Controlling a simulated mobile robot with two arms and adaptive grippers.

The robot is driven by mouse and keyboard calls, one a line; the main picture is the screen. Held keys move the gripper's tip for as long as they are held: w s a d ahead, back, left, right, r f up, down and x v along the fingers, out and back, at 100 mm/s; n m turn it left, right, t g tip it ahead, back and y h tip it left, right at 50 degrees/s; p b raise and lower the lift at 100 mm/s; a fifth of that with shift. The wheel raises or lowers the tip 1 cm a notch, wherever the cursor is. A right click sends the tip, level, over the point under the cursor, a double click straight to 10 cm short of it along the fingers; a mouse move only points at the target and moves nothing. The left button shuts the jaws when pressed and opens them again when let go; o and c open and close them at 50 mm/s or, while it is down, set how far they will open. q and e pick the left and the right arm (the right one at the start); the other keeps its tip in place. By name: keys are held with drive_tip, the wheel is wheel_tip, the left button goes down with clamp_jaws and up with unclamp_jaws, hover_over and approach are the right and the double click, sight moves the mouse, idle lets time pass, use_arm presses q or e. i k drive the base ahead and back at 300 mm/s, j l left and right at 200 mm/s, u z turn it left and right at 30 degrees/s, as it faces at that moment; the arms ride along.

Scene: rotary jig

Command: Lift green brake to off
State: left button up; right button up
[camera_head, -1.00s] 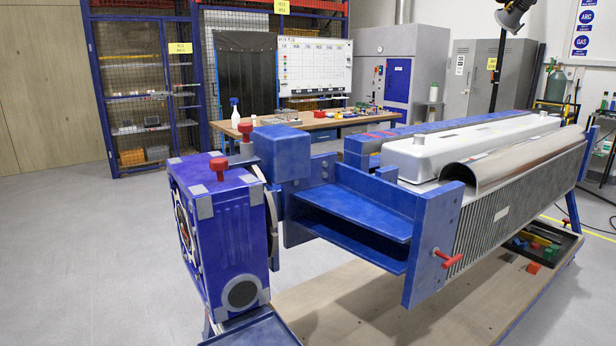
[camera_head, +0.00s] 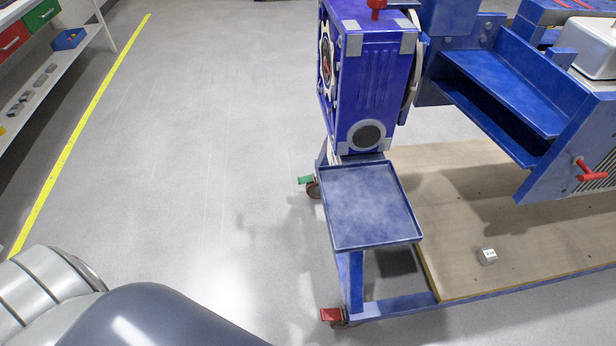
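The green brake (camera_head: 306,180) is a small green pedal on the caster at the far left foot of the blue jig (camera_head: 362,80), close to the floor. A red brake (camera_head: 330,314) sits on the near caster at the bottom of the frame. Whether the green pedal is tilted up or down is too small to tell. Part of my own arm shows at the lower left. Neither of my grippers is in view.
An empty blue tray (camera_head: 370,205) juts from the jig above the casters. A wooden deck (camera_head: 455,215) with a small grey block (camera_head: 487,256) lies to the right. The floor left of the jig is clear up to a yellow line (camera_head: 75,140). A shelf (camera_head: 60,65) stands at the upper left.

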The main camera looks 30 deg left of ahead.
sight(302, 180)
drive_tip(key=z, duration=0.25)
drive_tip(key=i+j+z, duration=0.1)
drive_tip(key=j+z, duration=0.3)
drive_tip(key=j, duration=0.55)
drive_tip(key=j+z, duration=0.4)
drive_tip(key=j, duration=0.55)
